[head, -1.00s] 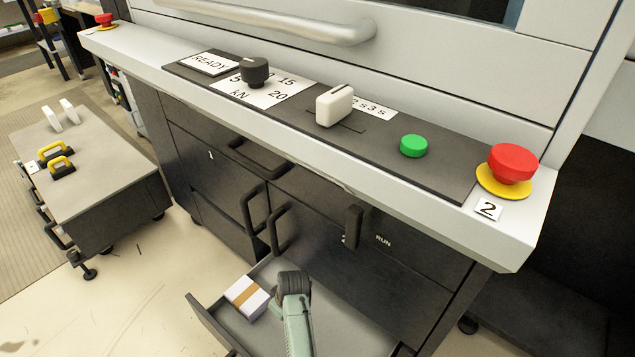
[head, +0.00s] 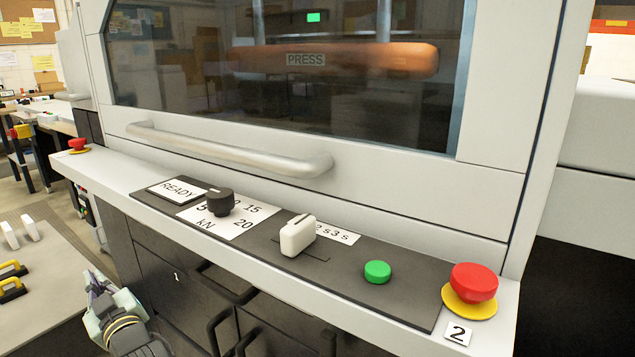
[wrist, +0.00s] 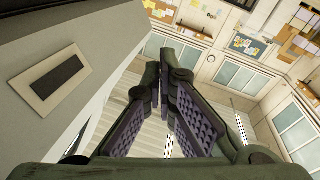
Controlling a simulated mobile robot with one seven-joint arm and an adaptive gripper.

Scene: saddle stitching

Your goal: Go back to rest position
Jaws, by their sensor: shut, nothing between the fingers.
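My gripper (head: 98,286) shows at the lower left of the head view, in front of the press's left end and beside the low grey cabinet. It also shows in the wrist view (wrist: 164,84), where its ridged fingers come together with nothing between them. It is clear of the control panel. The wrist view looks past the fingers to the room's windows and notice boards.
The press's console ledge carries a black knob (head: 220,201), a white slider (head: 298,236), a green button (head: 378,272) and a red emergency button (head: 473,282). Yellow-handled items (head: 12,290) and white blocks (head: 29,231) stand on the low cabinet (head: 55,259).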

